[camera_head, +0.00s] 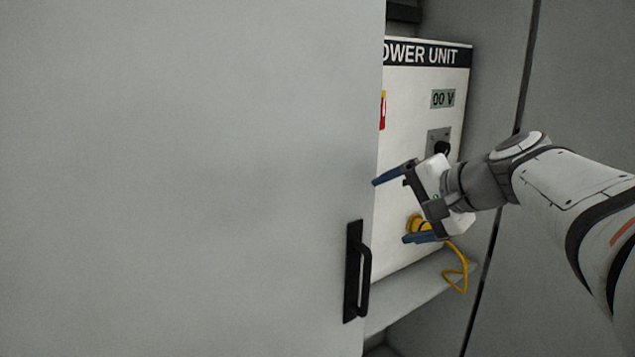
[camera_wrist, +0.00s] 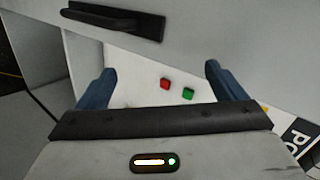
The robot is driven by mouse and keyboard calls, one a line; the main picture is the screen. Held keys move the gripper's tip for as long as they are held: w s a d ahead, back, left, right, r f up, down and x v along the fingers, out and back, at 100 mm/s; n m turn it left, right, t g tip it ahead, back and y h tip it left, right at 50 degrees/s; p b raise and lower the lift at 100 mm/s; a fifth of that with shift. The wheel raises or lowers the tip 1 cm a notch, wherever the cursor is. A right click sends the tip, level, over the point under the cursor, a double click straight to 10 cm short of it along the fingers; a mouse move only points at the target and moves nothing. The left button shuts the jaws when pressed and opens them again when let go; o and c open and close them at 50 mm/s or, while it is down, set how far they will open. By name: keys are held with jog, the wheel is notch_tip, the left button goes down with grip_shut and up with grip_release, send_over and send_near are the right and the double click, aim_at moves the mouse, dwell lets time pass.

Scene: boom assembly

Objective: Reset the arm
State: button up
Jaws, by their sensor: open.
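My arm reaches in from the right in the head view. My gripper (camera_head: 392,208) is open, with its two blue fingers wide apart and nothing between them. It is in front of the white power unit (camera_head: 420,90), near the edge of the grey sliding door or panel. In the wrist view my gripper (camera_wrist: 160,85) shows both blue fingers apart, with the power unit's white face beyond and a red button (camera_wrist: 165,84) and a green button (camera_wrist: 188,94) on it. The left part of the power unit is hidden by the door in the head view.
The grey door (camera_head: 190,180) fills the left and bears a black handle (camera_head: 356,272), also seen in the wrist view (camera_wrist: 115,20). A yellow plug (camera_head: 416,222) with a yellow cable (camera_head: 458,275) is at the unit's lower part. A display (camera_head: 443,98) reads "00 V".

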jog(key=s+f+n+g+h+b, duration=0.1)
jog(key=s+f+n+g+h, duration=0.2)
jog(key=s+f, duration=0.6)
jog(key=s+d+f+n+g+h+b, duration=0.1)
jog(key=s+f+n+g+h, duration=0.2)
jog(key=s+f, duration=0.5)
notch_tip(320, 180, down, 9)
jog(key=shift+s+d+f+n+h, duration=0.15)
jog(key=shift+s+n+h, duration=0.3)
jog(key=shift+n, duration=0.75)
jog(key=shift+w, duration=0.1)
